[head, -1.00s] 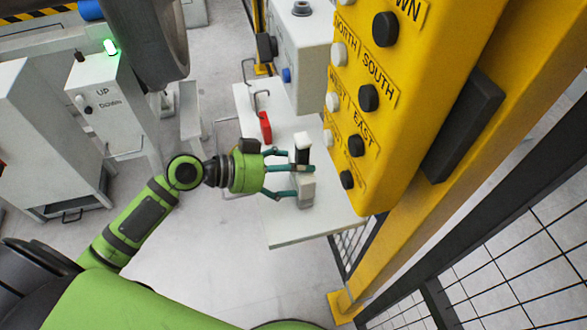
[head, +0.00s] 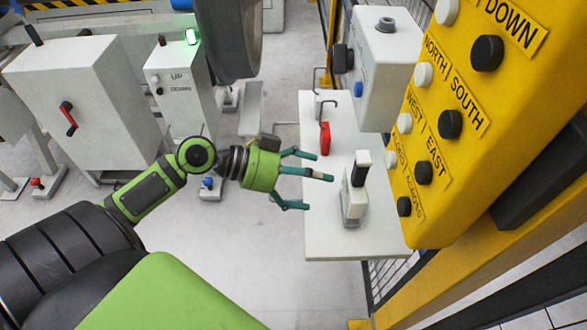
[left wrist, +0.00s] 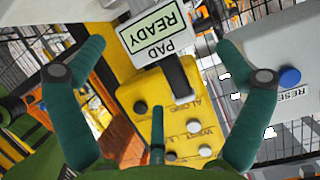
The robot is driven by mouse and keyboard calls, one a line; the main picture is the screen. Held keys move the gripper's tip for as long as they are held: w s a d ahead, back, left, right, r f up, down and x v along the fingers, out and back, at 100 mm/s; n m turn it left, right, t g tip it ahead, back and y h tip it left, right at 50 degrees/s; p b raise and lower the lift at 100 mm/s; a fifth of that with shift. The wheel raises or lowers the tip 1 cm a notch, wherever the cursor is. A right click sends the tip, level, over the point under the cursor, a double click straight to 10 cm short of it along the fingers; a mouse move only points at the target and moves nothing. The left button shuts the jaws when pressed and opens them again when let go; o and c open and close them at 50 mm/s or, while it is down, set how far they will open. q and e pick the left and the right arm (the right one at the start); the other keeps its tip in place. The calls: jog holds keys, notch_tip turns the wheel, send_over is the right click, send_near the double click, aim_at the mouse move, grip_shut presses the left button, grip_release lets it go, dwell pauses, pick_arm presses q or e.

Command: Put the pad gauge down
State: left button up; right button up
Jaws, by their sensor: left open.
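The pad gauge (head: 354,203), a pale block with a black upright grip, stands on the white table (head: 320,245) near its front end. My left gripper (head: 312,177) is open and empty to the left of the gauge, with a visible gap between its fingertips and the gauge. Its spread teal fingers also show in the left wrist view (left wrist: 160,85). My right gripper is in neither view.
A yellow button pendant (head: 455,130) hangs close to the table's right side. A red item (head: 325,139) lies further back on the table, beside a grey-white box (head: 385,75) with a blue button. An UP/DOWN control box (head: 180,90) with a green light stands at the back left.

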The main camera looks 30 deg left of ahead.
pick_arm(q)
jog(key=shift+b+v, duration=0.3)
jog(key=shift+v, duration=2.05)
